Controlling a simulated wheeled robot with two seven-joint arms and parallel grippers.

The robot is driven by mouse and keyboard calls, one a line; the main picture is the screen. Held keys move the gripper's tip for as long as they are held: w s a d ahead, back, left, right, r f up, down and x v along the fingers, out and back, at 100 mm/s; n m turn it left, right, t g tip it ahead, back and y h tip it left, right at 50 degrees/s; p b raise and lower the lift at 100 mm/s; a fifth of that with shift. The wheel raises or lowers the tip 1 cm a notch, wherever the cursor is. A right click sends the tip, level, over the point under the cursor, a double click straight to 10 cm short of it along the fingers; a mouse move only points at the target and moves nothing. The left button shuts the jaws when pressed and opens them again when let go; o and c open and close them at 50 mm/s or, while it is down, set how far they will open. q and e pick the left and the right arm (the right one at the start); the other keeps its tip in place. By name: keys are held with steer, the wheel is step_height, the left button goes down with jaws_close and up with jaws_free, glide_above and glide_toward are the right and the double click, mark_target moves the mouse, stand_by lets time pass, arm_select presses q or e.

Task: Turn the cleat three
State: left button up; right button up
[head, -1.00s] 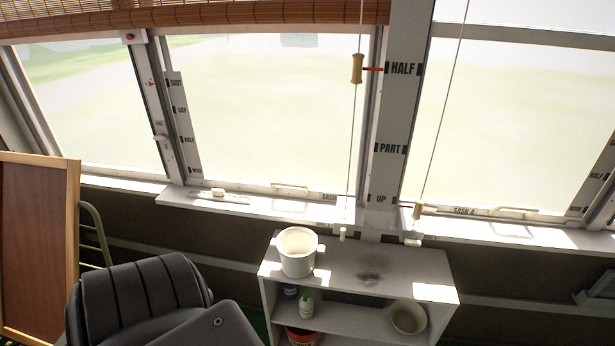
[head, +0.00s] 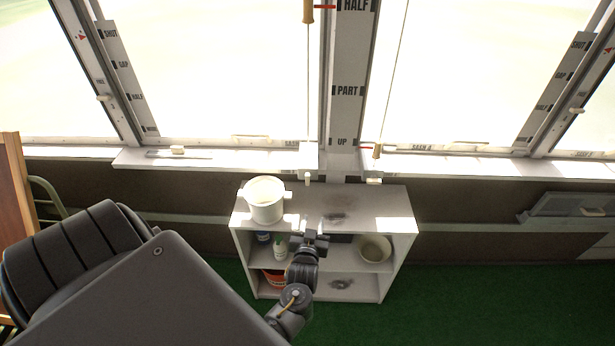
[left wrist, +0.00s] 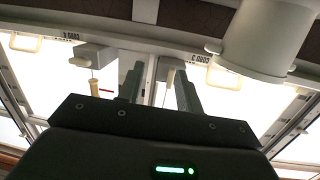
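No part in view carries a label naming it cleat three. A small pale peg (head: 308,178) stands under the sill at the window post, and a small pale block (head: 374,181) lies to its right; I cannot tell if either is the cleat. A pale fitting (left wrist: 88,56) shows left of the fingers in the left wrist view. My right gripper is out of view.
A white bucket (head: 267,203) stands on the white shelf unit (head: 390,203), left of my gripper. Wooden pulls (head: 377,151) and (head: 308,12) hang on cords before the windows. Green floor (head: 480,290) is clear at right.

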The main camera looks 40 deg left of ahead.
mark_target(307, 179)
arm_select(q)
step_height(307, 179, up, 7)
steer(key=a+n+y, duration=0.2)
steer(key=a, duration=0.1)
steer(key=b+x, duration=0.4)
steer(key=x, duration=0.5)
steer(key=shift+w+a+f+b, duration=0.1)
steer(key=shift+w+a+b, duration=0.05)
steer(key=shift+w+b, duration=0.2)
steer(key=shift+w+a, duration=0.3)
steer(key=shift+w, duration=0.05)
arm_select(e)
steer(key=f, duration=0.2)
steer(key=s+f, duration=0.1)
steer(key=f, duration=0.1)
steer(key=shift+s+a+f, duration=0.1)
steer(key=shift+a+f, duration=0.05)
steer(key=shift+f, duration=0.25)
arm_select(q)
jaws_close()
